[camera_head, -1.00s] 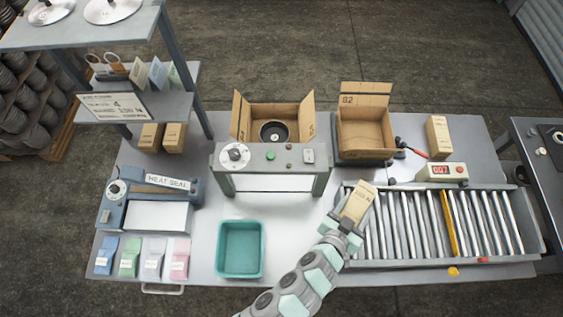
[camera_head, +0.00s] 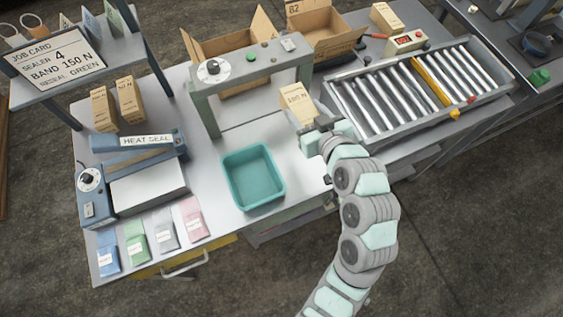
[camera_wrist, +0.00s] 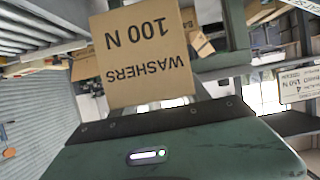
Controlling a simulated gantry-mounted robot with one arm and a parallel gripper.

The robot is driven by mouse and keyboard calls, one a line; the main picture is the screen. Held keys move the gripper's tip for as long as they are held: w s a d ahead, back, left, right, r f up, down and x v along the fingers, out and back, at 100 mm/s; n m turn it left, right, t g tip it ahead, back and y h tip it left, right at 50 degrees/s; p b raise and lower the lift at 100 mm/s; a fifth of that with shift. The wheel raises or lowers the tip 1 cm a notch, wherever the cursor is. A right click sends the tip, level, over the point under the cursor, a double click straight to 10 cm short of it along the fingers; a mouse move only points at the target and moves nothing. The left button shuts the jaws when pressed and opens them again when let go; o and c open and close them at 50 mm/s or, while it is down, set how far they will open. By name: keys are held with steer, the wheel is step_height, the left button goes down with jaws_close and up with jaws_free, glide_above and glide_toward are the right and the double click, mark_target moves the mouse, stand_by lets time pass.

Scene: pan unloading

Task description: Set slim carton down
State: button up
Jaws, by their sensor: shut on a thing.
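A slim tan carton (camera_head: 297,101) is held in my gripper (camera_head: 309,127), above the table to the left of the roller conveyor. In the wrist view the carton (camera_wrist: 145,62) is upside down to the camera and reads "WASHERS 100 N". My gripper is shut on its near end. Whether the carton touches anything below cannot be told. The fingertips are largely hidden by the carton.
The conveyor (camera_head: 376,131) lies to the right, the grey press frame (camera_head: 207,118) to the left. A teal bin (camera_head: 282,190) stands in front. Two tan cartons (camera_head: 103,110) stand behind the heat sealer (camera_head: 140,141). Clear tabletop (camera_head: 250,137) lies between the frame and bin.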

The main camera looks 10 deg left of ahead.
step_height(320, 180, down, 20)
steer(key=shift+s+r+p, duration=0.1)
steer(key=shift+p, duration=0.25)
steer(key=shift+f, duration=0.2)
steer(key=o, duration=1.6)
steer(key=shift+o, duration=0.2)
steer(key=shift+r, duration=0.1)
